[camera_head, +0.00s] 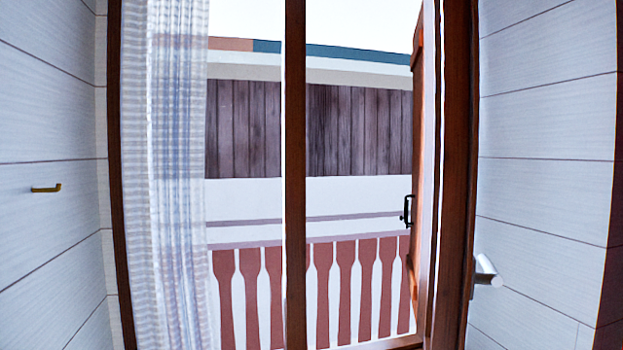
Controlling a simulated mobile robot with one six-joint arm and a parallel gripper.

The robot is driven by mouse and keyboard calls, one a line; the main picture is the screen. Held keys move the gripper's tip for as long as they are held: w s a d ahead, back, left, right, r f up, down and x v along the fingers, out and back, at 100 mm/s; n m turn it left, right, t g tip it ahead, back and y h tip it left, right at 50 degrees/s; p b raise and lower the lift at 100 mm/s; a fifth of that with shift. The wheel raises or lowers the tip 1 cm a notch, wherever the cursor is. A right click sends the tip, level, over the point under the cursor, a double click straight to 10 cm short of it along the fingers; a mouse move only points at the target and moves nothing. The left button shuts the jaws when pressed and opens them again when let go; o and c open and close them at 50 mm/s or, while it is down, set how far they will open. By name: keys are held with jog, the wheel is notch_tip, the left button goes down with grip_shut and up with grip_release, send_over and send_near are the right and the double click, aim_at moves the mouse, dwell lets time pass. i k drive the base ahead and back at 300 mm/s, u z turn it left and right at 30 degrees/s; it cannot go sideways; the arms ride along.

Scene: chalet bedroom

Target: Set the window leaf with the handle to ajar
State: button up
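The window leaf with the handle (459,150) is a dark brown wooden leaf at the right of the opening. I see it almost edge-on, so it appears swung well inward into the room. Its silver lever handle (487,271) sticks out to the right from the leaf's lower part, near the white wall. The leaf's lower end runs out of the picture, and its glass is hardly visible at this angle. My gripper is not in view, so nothing shows it touching the leaf or the handle.
A brown post (295,180) stands mid-opening. A pale striped curtain (175,180) hangs at the left. Outside are an orange-brown shutter (418,170) with a black handle (407,210) and a red balustrade (345,290). A small brass hook (46,188) is on the left wall.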

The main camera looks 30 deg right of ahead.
aim_at(452, 270)
jog(key=u, duration=0.25)
jog(key=k, duration=2.25)
jog(key=z, duration=0.8)
jog(key=i, duration=1.7)
jog(key=z, duration=0.05)
